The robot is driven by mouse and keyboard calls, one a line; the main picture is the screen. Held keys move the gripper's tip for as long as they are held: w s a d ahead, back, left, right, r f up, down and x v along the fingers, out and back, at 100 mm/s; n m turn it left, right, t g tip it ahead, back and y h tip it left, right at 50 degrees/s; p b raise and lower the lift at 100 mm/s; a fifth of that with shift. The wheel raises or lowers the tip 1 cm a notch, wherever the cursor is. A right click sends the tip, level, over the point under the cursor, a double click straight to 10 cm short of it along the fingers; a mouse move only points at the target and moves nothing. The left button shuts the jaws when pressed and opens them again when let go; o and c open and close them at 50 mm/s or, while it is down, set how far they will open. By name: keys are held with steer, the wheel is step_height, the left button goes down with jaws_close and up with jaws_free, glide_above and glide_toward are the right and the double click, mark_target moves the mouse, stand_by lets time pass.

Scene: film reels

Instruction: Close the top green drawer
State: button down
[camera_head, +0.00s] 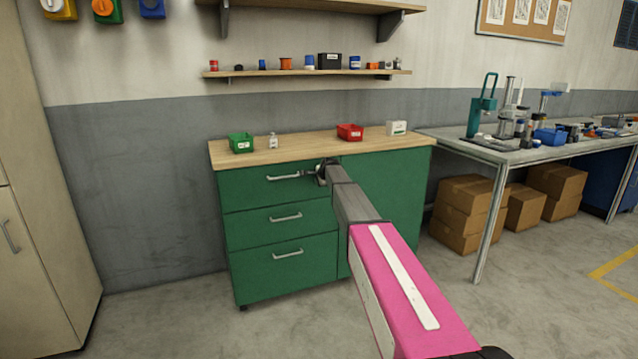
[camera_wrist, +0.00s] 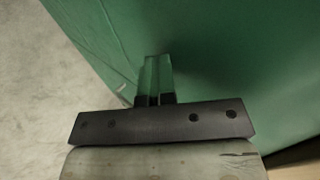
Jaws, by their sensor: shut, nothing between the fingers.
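The top green drawer (camera_head: 245,190) is the upper left front of a green cabinet, with a light bar handle (camera_head: 283,177). Its front looks about flush with the drawers below, and I see no clear gap. My gripper (camera_head: 308,173) is at the right part of this drawer front, just right of the handle. In the wrist view my gripper (camera_wrist: 157,62) has its fingers together, pointing at a green surface (camera_wrist: 230,50). Whether the fingertips touch it I cannot tell. My wrist and arm hide the drawer's right edge in the head view.
Two closed drawers (camera_head: 255,222) lie below. A grey workbench (camera_head: 500,150) with cardboard boxes (camera_head: 470,205) stands right. Floor in front is clear.

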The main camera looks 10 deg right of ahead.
steer(key=s+f+v, duration=0.2)
steer(key=v, duration=1.1)
steer(key=s+f+n+g+h, duration=0.1)
steer(key=s+f+n+g, duration=0.2)
steer(key=s, duration=1.3)
steer(key=s+f+n+g, duration=0.3)
steer(key=s+f+n, duration=0.4)
steer(key=s+f, duration=0.7)
steer(key=s+f+n+g+h, duration=0.1)
steer(key=s+f+n+g, duration=0.2)
steer(key=s+f, duration=0.5)
steer(key=s+d+n, duration=0.1)
steer(key=s, duration=1.1)
steer(key=shift+n+h, duration=0.3)
steer(key=shift+n, duration=0.1)
